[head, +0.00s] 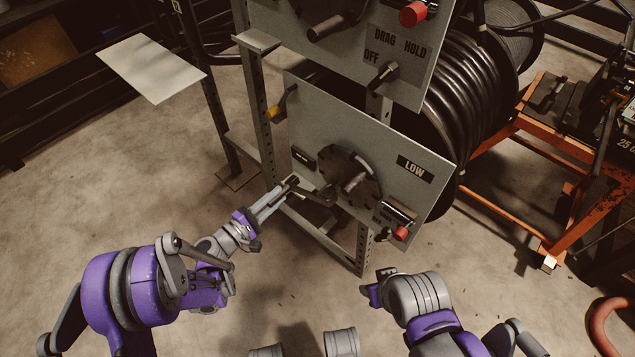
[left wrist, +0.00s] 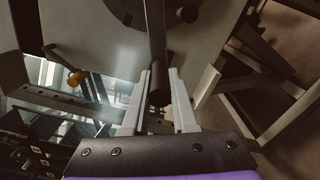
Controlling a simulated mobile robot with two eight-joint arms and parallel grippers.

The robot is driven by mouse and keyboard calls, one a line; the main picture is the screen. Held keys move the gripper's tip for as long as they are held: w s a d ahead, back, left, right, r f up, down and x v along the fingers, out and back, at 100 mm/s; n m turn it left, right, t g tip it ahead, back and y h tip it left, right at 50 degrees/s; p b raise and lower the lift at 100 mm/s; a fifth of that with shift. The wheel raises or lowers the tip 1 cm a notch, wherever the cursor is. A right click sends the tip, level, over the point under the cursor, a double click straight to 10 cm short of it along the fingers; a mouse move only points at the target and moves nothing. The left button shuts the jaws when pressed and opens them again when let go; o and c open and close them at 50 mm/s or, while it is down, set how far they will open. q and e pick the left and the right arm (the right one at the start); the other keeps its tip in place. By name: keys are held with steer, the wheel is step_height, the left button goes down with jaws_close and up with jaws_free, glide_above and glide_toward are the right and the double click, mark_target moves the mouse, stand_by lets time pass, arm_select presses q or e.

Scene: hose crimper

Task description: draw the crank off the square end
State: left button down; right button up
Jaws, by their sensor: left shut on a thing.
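A dark crank (head: 318,197) is on the lower panel (head: 420,200) marked LOW, with its arm reaching left from the dark round disc (head: 338,171). A short shaft stands out of the disc's middle; whether the crank sits fully on a square end is hard to tell. My left gripper (head: 287,186) is shut on the crank's grip at its outer end. In the left wrist view the dark round grip (left wrist: 160,92) lies between the two pale fingers (left wrist: 160,105).
The upper panel (head: 375,50) carries a second handle (head: 330,27), a DRAG HOLD knob and a red knob (head: 413,13). A yellow-tipped lever (head: 275,112) sticks out at left, a red knob (head: 401,233) at lower right. Hose reels (head: 470,90) stand behind. Floor in front is clear.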

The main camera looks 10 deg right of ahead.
arm_select(q)
steer(key=shift+v, duration=0.95)
